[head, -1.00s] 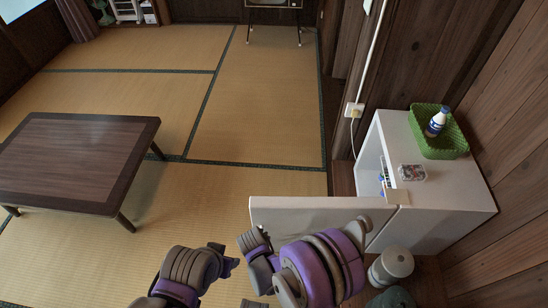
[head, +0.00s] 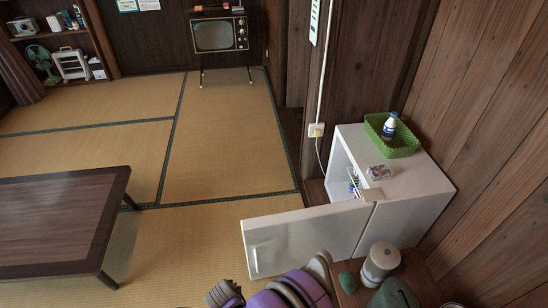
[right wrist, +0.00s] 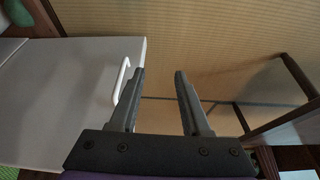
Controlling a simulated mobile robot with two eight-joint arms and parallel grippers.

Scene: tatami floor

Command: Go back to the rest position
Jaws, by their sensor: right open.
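My right gripper (right wrist: 159,74) is open and empty in the right wrist view. Its two dark fingers stand to the right of the white handle on the open fridge door (right wrist: 60,95), apart from it as far as I can tell. In the head view, part of my purple and grey arm shows at the bottom edge, below the door (head: 305,240); its fingertips are not clear there. My left gripper is out of view. The small white fridge (head: 430,190) stands at the right with its door swung open to the left.
A green basket (head: 405,145) with a bottle (head: 389,128) and a small clear pack (head: 379,173) are on the fridge. A grey canister (head: 380,262) stands in front of it. A low table (head: 60,215) is at left. Tatami between table and door is clear.

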